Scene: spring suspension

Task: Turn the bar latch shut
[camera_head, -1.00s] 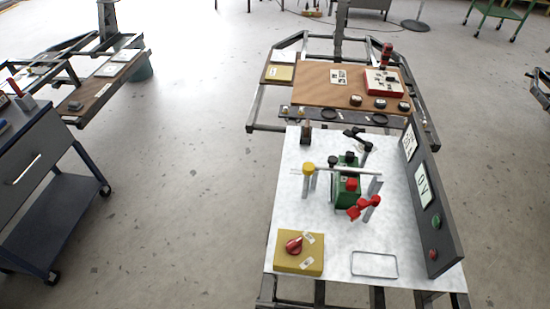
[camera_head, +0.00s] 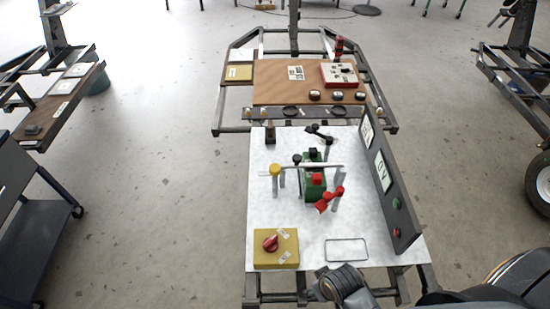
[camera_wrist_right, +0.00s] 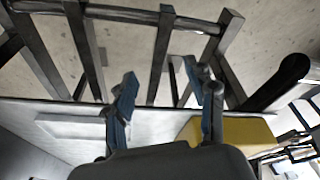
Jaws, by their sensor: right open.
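A thin pale bar (camera_head: 312,167) lies across short posts on the white table top, above a green block (camera_head: 313,186) with a red knob. A yellow cap (camera_head: 275,170) tops the post at the bar's left end, and a red handle (camera_head: 329,200) sits near its right side. I cannot tell which of these parts is the latch. My right gripper (camera_wrist_right: 162,75) is open and empty, its two fingers apart in the right wrist view near the table's front edge. My right arm shows at the bottom of the head view, apart from the bar. My left gripper is not in view.
A yellow box (camera_head: 277,250) with a red rotary knob stands at the front left; it also shows in the wrist view (camera_wrist_right: 240,131). A rectangular outline (camera_head: 346,251) lies front right. A dark upright panel (camera_head: 393,190) with buttons borders the right side.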

